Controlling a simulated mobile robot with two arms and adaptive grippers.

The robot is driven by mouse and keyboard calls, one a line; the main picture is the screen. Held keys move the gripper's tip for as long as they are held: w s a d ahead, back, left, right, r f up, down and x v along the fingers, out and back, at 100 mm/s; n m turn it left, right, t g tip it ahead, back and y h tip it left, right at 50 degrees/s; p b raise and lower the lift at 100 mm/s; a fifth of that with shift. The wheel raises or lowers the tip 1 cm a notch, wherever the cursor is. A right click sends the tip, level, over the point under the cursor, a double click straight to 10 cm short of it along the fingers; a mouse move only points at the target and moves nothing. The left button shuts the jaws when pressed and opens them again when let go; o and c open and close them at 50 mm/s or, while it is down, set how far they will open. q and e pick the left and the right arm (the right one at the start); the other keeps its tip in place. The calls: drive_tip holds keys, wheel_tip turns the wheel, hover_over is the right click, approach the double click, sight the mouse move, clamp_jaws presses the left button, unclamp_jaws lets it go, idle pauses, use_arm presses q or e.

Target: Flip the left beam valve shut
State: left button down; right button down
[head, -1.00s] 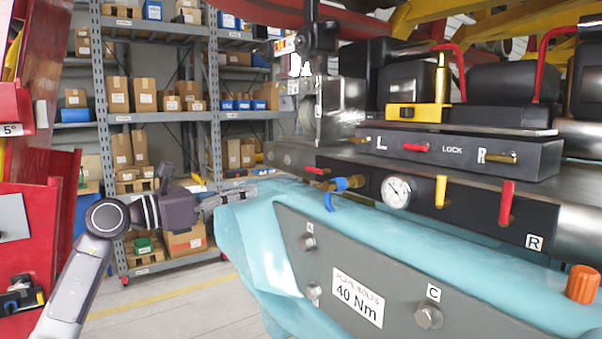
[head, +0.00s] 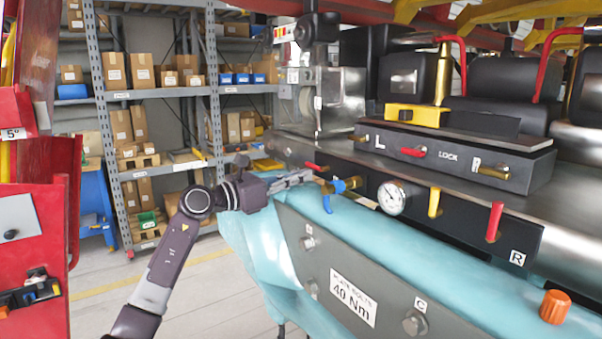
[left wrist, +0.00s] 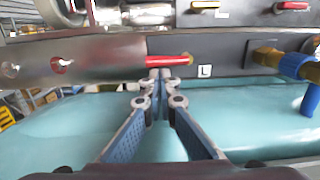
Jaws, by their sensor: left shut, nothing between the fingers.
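The left beam valve has a red lever (head: 316,167) at the left end of the dark beam. It also shows in the left wrist view (left wrist: 168,61), lying level and pointing left from its brass pivot, above an "L" label (left wrist: 205,71). My left gripper (head: 311,174) is shut and empty, its fingertips just below and in front of this lever. My right gripper is not in view.
A brass valve with a blue handle (head: 329,203) is close to the right of my left gripper. A gauge (head: 392,198), a yellow lever (head: 434,203) and a red lever (head: 494,222) by an "R" label follow along the beam. The teal body (head: 255,230) is below.

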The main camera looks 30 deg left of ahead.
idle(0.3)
use_arm(q)
drive_tip(key=shift+m+b, duration=0.3)
drive_tip(key=shift+b, duration=0.1)
drive_tip(key=shift+a, duration=0.1)
drive_tip(key=shift+r+m+b, duration=0.15)
drive_tip(key=shift+m+b, duration=0.25)
